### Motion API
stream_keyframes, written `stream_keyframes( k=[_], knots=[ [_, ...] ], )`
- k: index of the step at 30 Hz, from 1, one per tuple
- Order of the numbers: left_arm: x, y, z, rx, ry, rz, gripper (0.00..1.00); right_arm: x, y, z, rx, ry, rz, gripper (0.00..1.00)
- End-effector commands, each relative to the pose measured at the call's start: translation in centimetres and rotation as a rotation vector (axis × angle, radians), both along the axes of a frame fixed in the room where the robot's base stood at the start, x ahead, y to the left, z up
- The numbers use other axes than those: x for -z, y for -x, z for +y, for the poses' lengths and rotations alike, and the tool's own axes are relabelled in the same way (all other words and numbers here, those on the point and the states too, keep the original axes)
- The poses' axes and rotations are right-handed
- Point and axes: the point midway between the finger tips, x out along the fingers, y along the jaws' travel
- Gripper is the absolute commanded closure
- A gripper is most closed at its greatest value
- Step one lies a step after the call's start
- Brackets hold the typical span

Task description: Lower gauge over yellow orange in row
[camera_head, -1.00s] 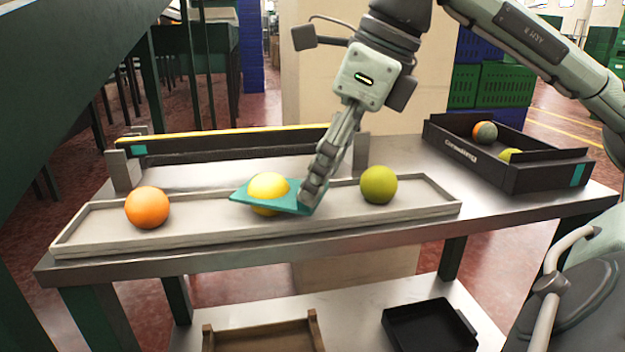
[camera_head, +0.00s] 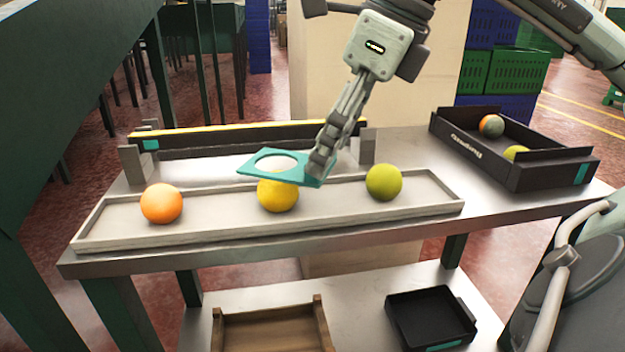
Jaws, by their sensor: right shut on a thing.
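A yellow orange (camera_head: 278,195) sits in the middle of a long pale tray (camera_head: 225,226), between an orange one (camera_head: 161,204) on the left and a green one (camera_head: 384,183) on the right. My right gripper (camera_head: 320,168) is shut on the teal gauge (camera_head: 250,167), a flat plate with a round hole. The gauge is held above the yellow orange, overlapping its top in the picture. The hole is clear, with pale surface showing through it. My left gripper is not in view.
A black crate (camera_head: 540,178) with several fruits stands on the right of the table. A low black and yellow bar (camera_head: 240,137) runs behind the tray. A wooden tray (camera_head: 270,330) and a black tray (camera_head: 430,318) lie on the lower shelf.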

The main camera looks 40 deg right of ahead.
Motion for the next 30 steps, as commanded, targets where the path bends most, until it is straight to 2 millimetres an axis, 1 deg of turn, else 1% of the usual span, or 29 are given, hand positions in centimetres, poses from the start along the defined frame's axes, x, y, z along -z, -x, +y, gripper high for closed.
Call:
stream_keyframes(
  k=[1, 14, 16, 30],
  knots=[
    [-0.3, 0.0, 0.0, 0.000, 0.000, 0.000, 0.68, -0.4, 0.0, 0.0, 0.000, 0.001, 0.000, 0.60],
    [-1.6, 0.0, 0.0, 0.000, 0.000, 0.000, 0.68, -2.1, 0.0, 0.0, 0.000, 0.000, 0.000, 0.60],
    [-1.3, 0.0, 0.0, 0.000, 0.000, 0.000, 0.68, -2.2, 0.0, -0.1, 0.003, 0.002, -0.001, 0.60],
    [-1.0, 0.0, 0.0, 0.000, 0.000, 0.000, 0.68, -4.0, 0.0, -0.1, 0.003, 0.000, 0.001, 0.60]
  ],
)
